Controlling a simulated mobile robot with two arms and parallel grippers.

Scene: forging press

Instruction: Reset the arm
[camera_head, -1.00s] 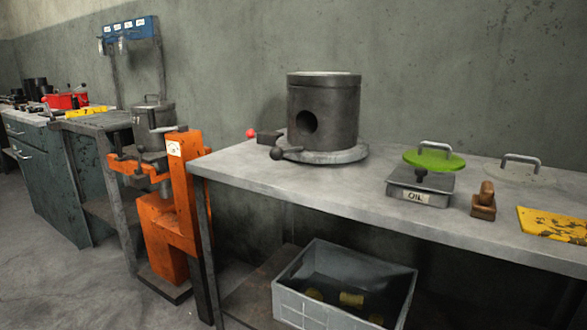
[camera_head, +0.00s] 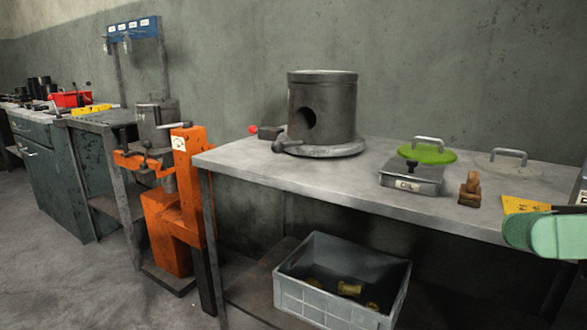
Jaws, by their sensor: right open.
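My right gripper (camera_head: 545,235) shows at the right edge of the head view, in front of the workbench's front edge and the yellow sheet (camera_head: 524,205). My left gripper is not in view.
A grey crate (camera_head: 340,306) sits below. An orange press (camera_head: 165,232) stands left.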

